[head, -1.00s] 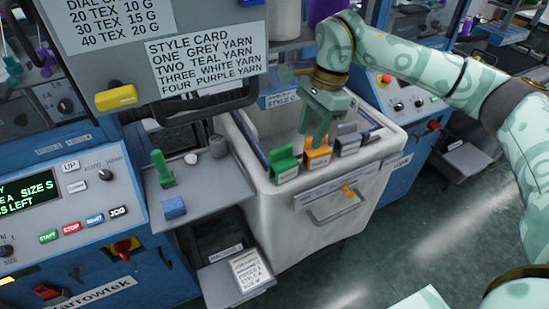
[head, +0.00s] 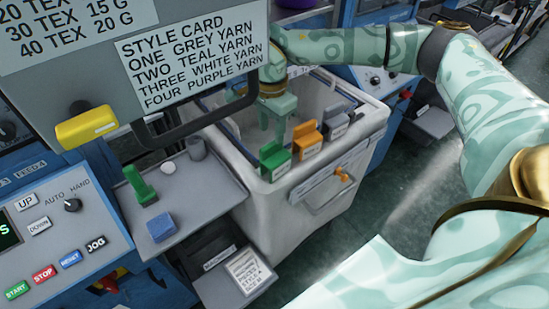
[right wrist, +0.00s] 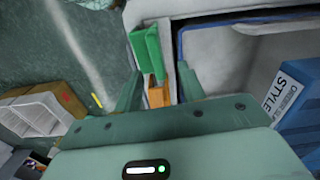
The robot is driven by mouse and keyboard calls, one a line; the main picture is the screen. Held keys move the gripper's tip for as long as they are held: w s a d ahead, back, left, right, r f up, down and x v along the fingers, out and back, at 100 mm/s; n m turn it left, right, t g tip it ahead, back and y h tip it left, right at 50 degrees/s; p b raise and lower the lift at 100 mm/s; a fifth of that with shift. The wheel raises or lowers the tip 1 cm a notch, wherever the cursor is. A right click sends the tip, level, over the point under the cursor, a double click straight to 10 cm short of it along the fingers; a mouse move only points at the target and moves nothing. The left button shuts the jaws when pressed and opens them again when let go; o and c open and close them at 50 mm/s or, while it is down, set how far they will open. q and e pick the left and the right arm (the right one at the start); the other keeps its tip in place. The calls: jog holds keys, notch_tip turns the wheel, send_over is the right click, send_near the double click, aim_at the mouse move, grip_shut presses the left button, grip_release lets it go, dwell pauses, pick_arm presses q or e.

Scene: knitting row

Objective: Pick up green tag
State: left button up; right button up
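The green tag (head: 274,160) is clipped on the near rim of the white bin, at the left end of a row of tags. It also shows in the right wrist view (right wrist: 147,50), ahead of the fingers. My right gripper (head: 273,135) points down just behind and above the green tag. In the right wrist view my right gripper (right wrist: 160,75) has its fingers apart, with the orange tag (right wrist: 158,96) partly seen between them. The orange tag (head: 306,138) sits right of the green one. My left gripper is not in view.
A grey tag (head: 335,121) is right of the orange one on the bin (head: 262,215). A shelf (head: 205,195) at left holds a green upright piece (head: 139,186) and a blue block (head: 160,227). The style card panel (head: 190,55) overhangs at upper left.

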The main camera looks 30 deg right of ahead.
aim_at(271, 143)
jog(key=shift+s+a+f, duration=0.15)
jog(key=shift+f, duration=0.3)
jog(key=shift+s+a+f, duration=0.15)
jog(key=shift+f, duration=0.25)
jog(key=f, duration=0.3)
jog(key=shift+w+d+b, duration=0.1)
jog(key=shift+d+b, duration=0.1)
jog(key=shift+b, duration=0.1)
jog(key=shift+f, duration=0.3)
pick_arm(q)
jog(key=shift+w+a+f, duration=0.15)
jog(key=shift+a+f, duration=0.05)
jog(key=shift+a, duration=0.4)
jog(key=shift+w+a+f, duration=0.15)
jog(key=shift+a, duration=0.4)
pick_arm(e)
jog(key=shift+a, duration=0.1)
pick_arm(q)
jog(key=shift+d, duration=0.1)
pick_arm(e)
jog(key=shift+c, duration=0.3)
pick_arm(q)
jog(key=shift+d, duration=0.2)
pick_arm(e)
grip_shut()
